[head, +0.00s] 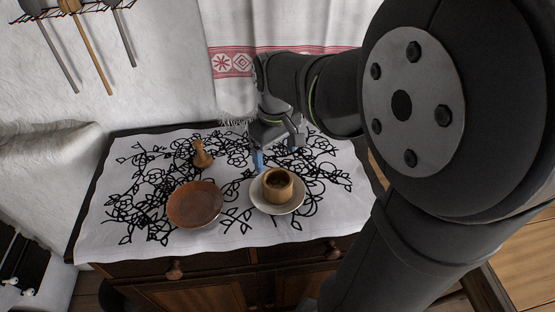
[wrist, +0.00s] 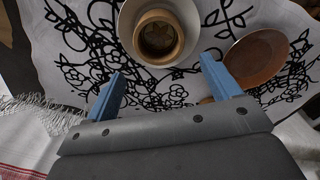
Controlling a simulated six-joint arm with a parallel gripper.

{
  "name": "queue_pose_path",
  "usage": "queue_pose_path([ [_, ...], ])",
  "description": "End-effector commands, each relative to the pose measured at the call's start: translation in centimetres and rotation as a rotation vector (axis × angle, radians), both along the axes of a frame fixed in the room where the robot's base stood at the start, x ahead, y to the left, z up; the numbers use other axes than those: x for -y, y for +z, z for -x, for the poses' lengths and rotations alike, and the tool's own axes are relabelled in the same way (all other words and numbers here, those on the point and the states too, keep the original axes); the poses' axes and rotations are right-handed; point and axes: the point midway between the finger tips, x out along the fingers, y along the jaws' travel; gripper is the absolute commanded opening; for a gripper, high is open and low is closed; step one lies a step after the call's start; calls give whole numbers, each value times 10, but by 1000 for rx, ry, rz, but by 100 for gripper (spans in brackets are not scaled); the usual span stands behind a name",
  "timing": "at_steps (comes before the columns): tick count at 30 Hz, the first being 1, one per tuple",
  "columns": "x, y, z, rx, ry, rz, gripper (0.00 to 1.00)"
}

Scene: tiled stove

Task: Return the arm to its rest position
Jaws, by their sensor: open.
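My gripper (head: 274,158) is open and empty, with blue fingertips, behind and just above the cup in the head view. In the wrist view the two blue fingers of my gripper (wrist: 165,90) stand wide apart with only patterned cloth between them. A wooden cup (head: 278,184) stands upright on a white saucer (head: 264,207). In the wrist view the cup (wrist: 158,38) and saucer (wrist: 190,20) lie beyond the fingertips, apart from them.
A brown clay plate (head: 195,204) lies left of the saucer. A small wooden object (head: 201,155) stands behind the plate. A black-patterned white cloth (head: 110,235) covers the cabinet top. A red-banded towel (head: 230,85) hangs behind my arm. Utensils (head: 90,45) hang at upper left.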

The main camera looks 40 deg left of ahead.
Motion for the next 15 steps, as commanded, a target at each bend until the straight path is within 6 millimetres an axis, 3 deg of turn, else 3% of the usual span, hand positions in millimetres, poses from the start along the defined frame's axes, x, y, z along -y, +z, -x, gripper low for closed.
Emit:
queue_pose_path([
  [11,0,1,0,0,0,1,82],
  [15,0,-8,0,-1,0,2,82],
])
